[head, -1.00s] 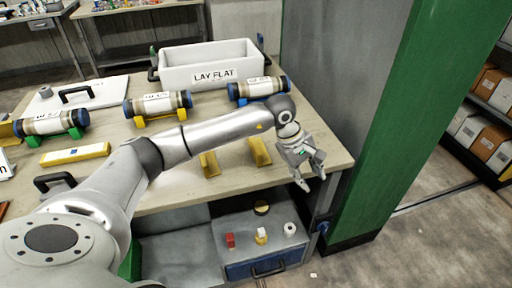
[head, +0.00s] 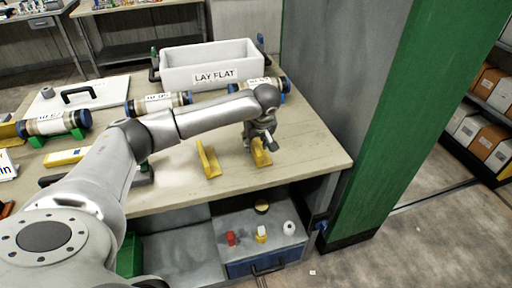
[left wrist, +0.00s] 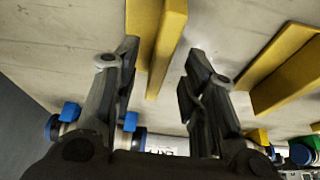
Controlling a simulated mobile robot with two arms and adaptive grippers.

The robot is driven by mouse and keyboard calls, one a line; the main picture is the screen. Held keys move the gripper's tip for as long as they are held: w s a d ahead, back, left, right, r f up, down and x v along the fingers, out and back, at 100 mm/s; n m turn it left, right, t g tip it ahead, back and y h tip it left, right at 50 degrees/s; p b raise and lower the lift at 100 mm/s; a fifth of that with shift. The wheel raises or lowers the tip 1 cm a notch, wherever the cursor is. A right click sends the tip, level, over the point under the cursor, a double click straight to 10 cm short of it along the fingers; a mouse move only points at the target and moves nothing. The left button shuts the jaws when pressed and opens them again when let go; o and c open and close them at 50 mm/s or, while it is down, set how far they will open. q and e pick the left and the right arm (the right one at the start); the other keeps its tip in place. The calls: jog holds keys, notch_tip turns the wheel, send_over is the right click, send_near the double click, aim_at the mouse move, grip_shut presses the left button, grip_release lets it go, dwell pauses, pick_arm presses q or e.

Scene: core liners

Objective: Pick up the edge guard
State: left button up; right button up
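Two yellow angled strips, which look like edge guards, lie on the wooden table near its front edge. The right edge guard (head: 262,158) is partly hidden by my left gripper (head: 260,142). The left edge guard (head: 207,160) lies apart to its left. In the left wrist view, my left gripper (left wrist: 158,85) is open, with a finger on each side of the right edge guard (left wrist: 165,45). No contact is visible. The other edge guard (left wrist: 285,70) shows at the right there. My right gripper is not in view.
A white bin (head: 210,70) marked LAY FLAT stands at the back of the table (head: 310,150). Several capped core liners, one at the left (head: 55,124), rest on coloured cradles. A green post (head: 395,120) rises beyond the right edge. A drawer unit (head: 265,262) is below.

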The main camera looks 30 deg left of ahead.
aim_at(255, 144)
pick_arm(q)
jog(key=x, duration=0.3)
jog(key=shift+f, duration=0.2)
grip_shut()
jog(key=shift+r, duration=0.15)
